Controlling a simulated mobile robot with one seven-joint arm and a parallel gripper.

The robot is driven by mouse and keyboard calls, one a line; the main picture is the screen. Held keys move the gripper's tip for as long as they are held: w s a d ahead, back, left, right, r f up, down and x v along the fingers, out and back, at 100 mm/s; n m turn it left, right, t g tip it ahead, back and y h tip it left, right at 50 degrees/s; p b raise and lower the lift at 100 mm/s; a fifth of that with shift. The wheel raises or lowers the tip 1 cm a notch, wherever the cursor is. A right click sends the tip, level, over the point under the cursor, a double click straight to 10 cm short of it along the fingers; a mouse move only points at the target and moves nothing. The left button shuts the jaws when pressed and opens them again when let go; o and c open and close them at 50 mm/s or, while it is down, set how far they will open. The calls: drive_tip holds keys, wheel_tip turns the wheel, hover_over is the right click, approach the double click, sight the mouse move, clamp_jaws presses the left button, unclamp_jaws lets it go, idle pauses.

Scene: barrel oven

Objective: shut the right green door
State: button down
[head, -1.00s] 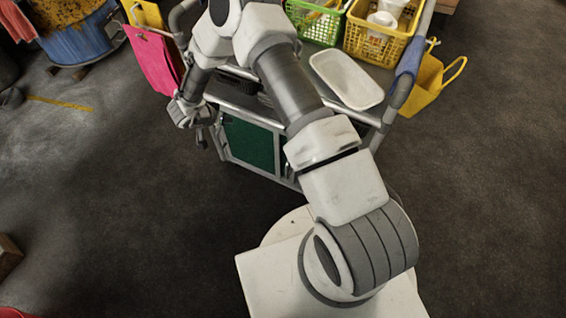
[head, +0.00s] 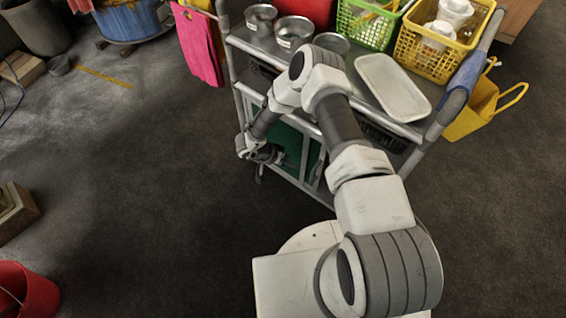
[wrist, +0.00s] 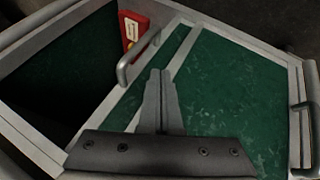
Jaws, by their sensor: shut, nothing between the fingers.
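The cart's green-panelled front (head: 287,146) shows in the head view, partly behind my arm. My gripper (head: 261,172) is low at its left front. In the wrist view my gripper (wrist: 160,78) is shut and empty, its fingers over a green panel. A wide green panel in a grey frame (wrist: 235,95) lies to the right, with a bar handle (wrist: 303,125) at its right edge. A narrower green strip (wrist: 140,95) with another bar handle (wrist: 138,55) lies to the left. Beyond it is a dark opening. I cannot tell whether the fingertips touch the panel.
A red box (wrist: 131,27) shows at the opening's edge. The cart top holds metal bowls (head: 294,30), a white tray (head: 392,87), a green basket (head: 366,24) and a yellow basket (head: 445,42). A yellow bucket (head: 480,108) hangs right.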

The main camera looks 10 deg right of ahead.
drive_tip(key=d, duration=0.1)
drive_tip(key=s+d, duration=0.2)
drive_tip(key=shift+d, duration=0.35)
